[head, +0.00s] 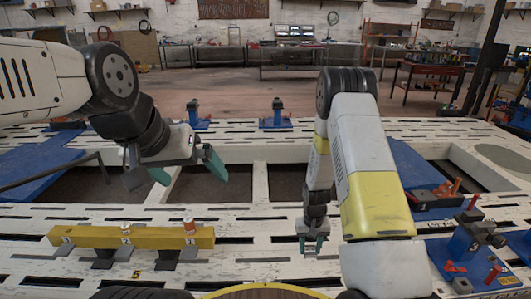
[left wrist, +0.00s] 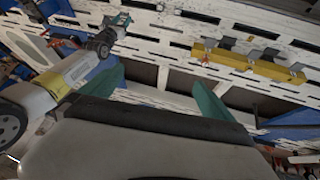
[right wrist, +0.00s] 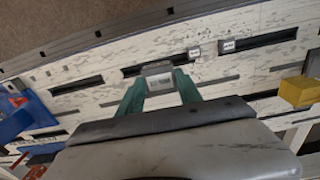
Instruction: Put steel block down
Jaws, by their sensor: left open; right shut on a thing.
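The steel block (right wrist: 158,82) is a small grey piece between the teal fingers of my right gripper (right wrist: 160,92) in the right wrist view. In the head view my right gripper (head: 312,245) points down over the white slotted bench (head: 265,224), right of the yellow beam. The block is barely visible there, and I cannot tell whether it touches the bench. My left gripper (head: 187,171) is open and empty above the bench opening at the left. Its spread teal fingers also show in the left wrist view (left wrist: 158,92).
A yellow beam (head: 100,238) rests on dark and grey supports at the front left. Blue fixtures with red handles (head: 460,243) stand at the right. Two blue-based posts (head: 276,121) stand at the back. The bench has large openings and narrow slots. Bare bench surrounds my right gripper.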

